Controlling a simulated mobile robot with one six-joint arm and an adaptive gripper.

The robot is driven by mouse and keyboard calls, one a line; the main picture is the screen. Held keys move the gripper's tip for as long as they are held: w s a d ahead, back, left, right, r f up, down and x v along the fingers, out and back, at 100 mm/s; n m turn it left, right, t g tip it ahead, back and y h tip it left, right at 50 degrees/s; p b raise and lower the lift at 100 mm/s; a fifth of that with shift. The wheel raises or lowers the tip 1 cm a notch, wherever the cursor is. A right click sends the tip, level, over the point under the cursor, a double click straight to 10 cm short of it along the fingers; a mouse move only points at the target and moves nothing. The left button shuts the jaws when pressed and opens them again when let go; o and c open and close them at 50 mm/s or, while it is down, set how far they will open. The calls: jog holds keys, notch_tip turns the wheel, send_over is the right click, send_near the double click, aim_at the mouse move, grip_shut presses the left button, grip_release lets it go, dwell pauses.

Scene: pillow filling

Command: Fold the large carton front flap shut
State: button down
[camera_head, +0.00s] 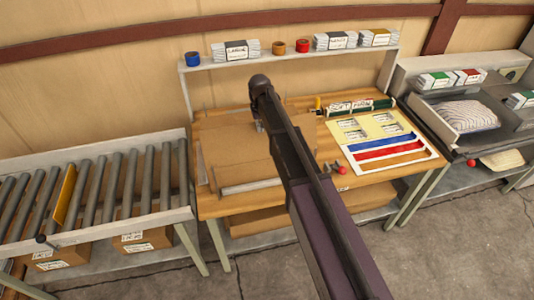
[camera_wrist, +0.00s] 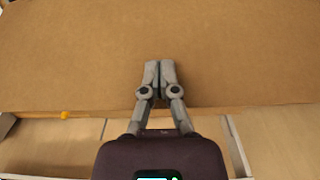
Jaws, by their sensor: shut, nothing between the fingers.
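The large carton (camera_head: 235,150) lies on the wooden workbench, left of its middle, as flat brown cardboard in the head view. In the wrist view a broad brown cardboard panel (camera_wrist: 230,55) fills the upper half, with its straight edge running across below. My gripper (camera_wrist: 160,68) is shut and empty, its fingertips over this panel near the edge. I cannot tell whether they touch it. Which panel is the front flap is not clear.
A roller conveyor (camera_head: 100,185) stands at the left. On the bench's right lies a tray (camera_head: 385,140) with blue and red strips. A shelf (camera_head: 300,58) with tape rolls and packs runs behind. A grey bin with a striped pillow (camera_head: 468,115) stands at the right.

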jog(key=shift+w+a+f+b, duration=0.1)
jog(key=shift+w+f+b, duration=0.1)
jog(key=shift+f+b, duration=0.25)
jog(key=shift+w+f+b, duration=0.15)
jog(key=shift+f+b, duration=0.1)
jog(key=shift+f, duration=0.3)
jog(key=shift+w+a+f+b, duration=0.25)
jog(key=shift+w+f+b, duration=0.35)
jog(key=shift+w, duration=0.25)
jog(key=shift+w+a+f+b, duration=0.2)
jog(key=shift+w+f+b, duration=0.5)
jog(key=shift+f+b, duration=0.1)
